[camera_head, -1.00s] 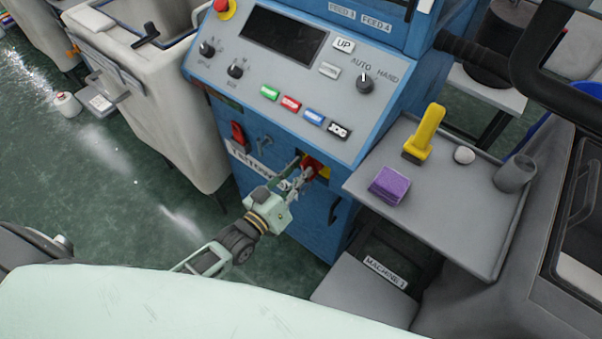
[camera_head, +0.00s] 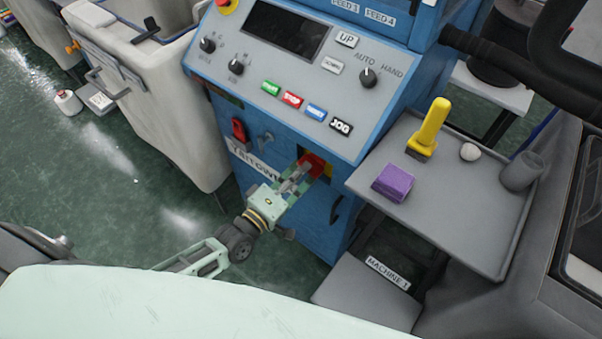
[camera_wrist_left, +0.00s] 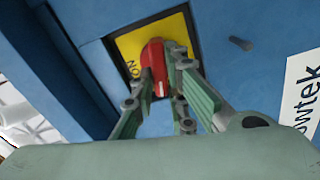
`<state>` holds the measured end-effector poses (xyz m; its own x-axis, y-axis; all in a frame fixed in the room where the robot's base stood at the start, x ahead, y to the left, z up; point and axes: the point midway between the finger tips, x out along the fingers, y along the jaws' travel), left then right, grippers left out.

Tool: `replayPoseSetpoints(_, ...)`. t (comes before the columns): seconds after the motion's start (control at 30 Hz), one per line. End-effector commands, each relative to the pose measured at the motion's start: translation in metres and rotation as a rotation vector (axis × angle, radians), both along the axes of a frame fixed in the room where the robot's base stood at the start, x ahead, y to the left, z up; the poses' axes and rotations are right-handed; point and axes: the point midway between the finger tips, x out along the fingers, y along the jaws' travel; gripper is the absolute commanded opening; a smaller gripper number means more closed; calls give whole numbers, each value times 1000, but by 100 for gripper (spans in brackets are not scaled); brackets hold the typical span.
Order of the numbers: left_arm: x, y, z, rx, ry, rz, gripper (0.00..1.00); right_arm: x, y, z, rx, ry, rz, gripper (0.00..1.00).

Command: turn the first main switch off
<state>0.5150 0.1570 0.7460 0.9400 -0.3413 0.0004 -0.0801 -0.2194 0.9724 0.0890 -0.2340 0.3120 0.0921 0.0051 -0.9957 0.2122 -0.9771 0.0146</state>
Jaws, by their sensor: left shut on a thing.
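The main switch is a red rotary handle (camera_head: 312,165) on a yellow plate, set in the lower front of the blue machine cabinet under the control panel. In the left wrist view the red handle (camera_wrist_left: 154,68) stands on the yellow plate (camera_wrist_left: 130,44), with "ON" readable at its left. A white mark shows on the handle's near end. My left gripper (camera_head: 302,172) reaches it from the front. In the left wrist view my left gripper (camera_wrist_left: 158,75) has its fingers on both sides of the handle, shut on it. My right gripper is not in view.
The control panel (camera_head: 290,75) with knobs and coloured buttons is above. A grey side table (camera_head: 455,215) at the right holds a purple block (camera_head: 394,183), a yellow-handled tool (camera_head: 430,126) and a white ball. A grey bin (camera_head: 155,110) stands left. Green floor is clear at front left.

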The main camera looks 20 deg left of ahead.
Motion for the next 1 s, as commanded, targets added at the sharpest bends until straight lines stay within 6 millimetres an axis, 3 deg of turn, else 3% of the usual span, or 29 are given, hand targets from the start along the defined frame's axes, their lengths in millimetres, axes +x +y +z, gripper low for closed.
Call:
replayPoseSetpoints(0.4, 0, 0, -3, -199, 75, -1, 0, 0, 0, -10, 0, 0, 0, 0)
replayPoseSetpoints(1.0, 0, 0, -2, -239, 89, 0, 0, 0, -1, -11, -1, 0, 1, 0)
